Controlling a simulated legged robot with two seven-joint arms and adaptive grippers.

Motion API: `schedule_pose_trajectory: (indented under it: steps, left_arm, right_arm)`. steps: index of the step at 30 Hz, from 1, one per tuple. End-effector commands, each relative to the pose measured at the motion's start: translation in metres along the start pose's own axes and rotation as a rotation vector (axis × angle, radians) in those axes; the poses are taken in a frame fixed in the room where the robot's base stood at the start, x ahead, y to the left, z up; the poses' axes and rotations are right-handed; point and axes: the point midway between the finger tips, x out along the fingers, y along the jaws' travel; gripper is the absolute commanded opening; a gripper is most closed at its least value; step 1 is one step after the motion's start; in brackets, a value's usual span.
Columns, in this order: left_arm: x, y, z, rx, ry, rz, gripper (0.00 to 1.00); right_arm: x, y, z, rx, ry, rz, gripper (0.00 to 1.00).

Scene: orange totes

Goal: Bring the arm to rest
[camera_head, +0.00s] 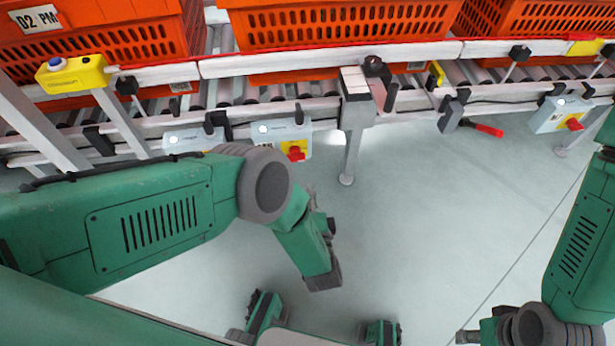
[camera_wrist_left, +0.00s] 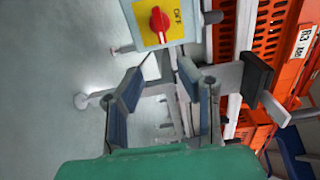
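My left arm comes in from the left in the head view, bends at its grey joint and points down over the floor; its fingers cannot be made out there. In the left wrist view my left gripper (camera_wrist_left: 158,78) is open, its two fingers apart with nothing held between them. A control box with a red knob (camera_wrist_left: 159,20) shows beyond the fingertips. My right arm shows at the right edge of the head view, bent down to the bottom edge. Its fingers are not visible.
A roller conveyor (camera_head: 325,112) runs across the back and carries orange totes (camera_head: 340,25). Control boxes (camera_head: 282,138) (camera_head: 560,114) and a red-handled lever (camera_head: 485,129) hang on its front. A support leg (camera_head: 351,155) stands mid-view. The pale floor (camera_head: 430,220) between my arms is clear.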

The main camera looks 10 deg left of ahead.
Motion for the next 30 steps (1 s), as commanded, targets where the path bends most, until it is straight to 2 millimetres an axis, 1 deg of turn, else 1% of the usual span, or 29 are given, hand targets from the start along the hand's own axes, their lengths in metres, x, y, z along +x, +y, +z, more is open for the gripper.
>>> schedule_pose_trajectory:
  steps: [3,6,20,23,26,29,30]
  left_arm:
    - [-0.007,0.0,0.0,0.0,0.0,0.001,0.31]
    - [-0.009,0.0,0.0,0.0,0.0,0.0,0.31]
    - [-0.008,0.0,0.0,0.0,0.001,0.001,0.31]
    - [-0.004,0.002,0.002,-0.025,0.025,0.022,0.31]
    - [0.005,0.008,0.008,-0.11,0.095,0.106,0.31]
    - [0.012,0.018,0.026,-0.248,0.169,0.283,0.31]
    - [0.012,0.022,0.037,-0.312,0.181,0.376,0.31]
  right_arm:
    - [0.0,0.0,0.0,0.0,0.0,0.0,0.4]
    - [0.0,0.0,0.0,0.0,0.0,0.0,0.4]
    - [0.001,0.0,-0.001,0.0,-0.002,0.0,0.4]
    - [0.001,0.0,-0.001,0.0,-0.002,0.0,0.4]
    - [0.001,0.0,-0.001,0.0,-0.002,0.0,0.4]
    - [0.001,0.0,-0.001,0.0,-0.002,0.0,0.4]
    - [0.001,0.0,-0.001,0.0,-0.003,0.0,0.4]
